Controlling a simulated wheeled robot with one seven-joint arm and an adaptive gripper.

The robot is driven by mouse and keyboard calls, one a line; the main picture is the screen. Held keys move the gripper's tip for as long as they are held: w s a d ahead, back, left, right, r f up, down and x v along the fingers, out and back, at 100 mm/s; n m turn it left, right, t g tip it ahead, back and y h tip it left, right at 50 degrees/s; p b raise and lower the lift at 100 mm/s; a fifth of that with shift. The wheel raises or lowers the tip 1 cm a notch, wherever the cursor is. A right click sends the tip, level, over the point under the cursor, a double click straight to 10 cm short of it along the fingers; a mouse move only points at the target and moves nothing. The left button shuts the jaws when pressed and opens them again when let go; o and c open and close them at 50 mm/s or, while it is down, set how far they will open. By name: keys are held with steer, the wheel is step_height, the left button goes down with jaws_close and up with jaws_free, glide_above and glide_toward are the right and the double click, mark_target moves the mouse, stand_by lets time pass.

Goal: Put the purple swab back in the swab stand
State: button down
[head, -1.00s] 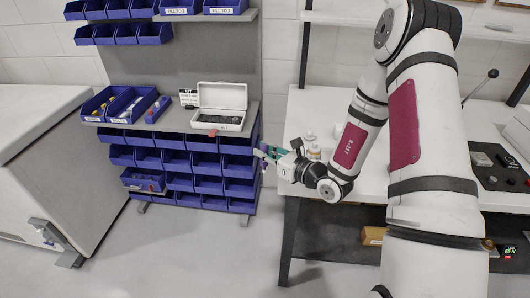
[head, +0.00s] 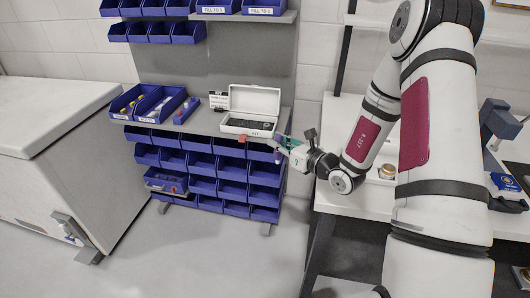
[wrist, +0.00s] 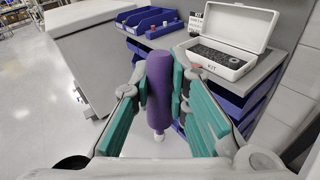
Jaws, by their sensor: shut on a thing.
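My gripper (head: 281,147) is at the right end of the shelf of the blue-bin rack, in front of the open white case. In the wrist view, its green-padded fingers (wrist: 161,72) are shut on the purple swab (wrist: 158,92). The swab is thick and purple, roughly upright, with a small pale tip at its lower end. I cannot tell the swab stand for certain. A narrow blue holder (head: 186,110) with small red and white items is on the shelf left of the case, and it also shows in the wrist view (wrist: 160,30).
The open white case (head: 250,112) marked KIT stands on the rack's grey shelf. Blue trays (head: 148,103) with small items are at the shelf's left. Blue bins (head: 202,165) fill the rack below. A white chest (head: 45,120) stands left, a white workbench (head: 350,203) right.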

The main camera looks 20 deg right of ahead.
steer(key=w+d+m+t+h+b, duration=0.1)
steer(key=w+d+m+h+b, duration=0.25)
steer(key=d, duration=0.85)
steer(key=s+d+r+m+h+b, duration=0.1)
steer(key=d+b, duration=0.3)
steer(key=d, duration=0.5)
steer(key=s+d+r+m+h+b, duration=0.1)
steer(key=s+d+r+h+b, duration=0.3)
steer(key=d, duration=0.5)
steer(key=s+d+r+m+t+h+b, duration=0.1)
steer(key=s+d+r+h+b, duration=0.1)
steer(key=d, duration=0.8)
steer(key=shift+s+r+h+b, duration=0.35)
steer(key=shift+h+b, duration=0.2)
steer(key=shift+b, duration=0.5)
steer(key=shift+f+b, duration=0.15)
steer(key=shift+b, duration=0.15)
step_height(320, 180, down, 5)
steer(key=b, duration=0.4)
steer(key=shift+b, duration=0.3)
steer(key=shift+s+f+b, duration=0.1)
steer(key=shift+f+b, duration=1.8)
steer(key=shift+b, duration=0.3)
steer(key=c, duration=1.5)
jaws_free()
steer(key=shift+o, duration=0.2)
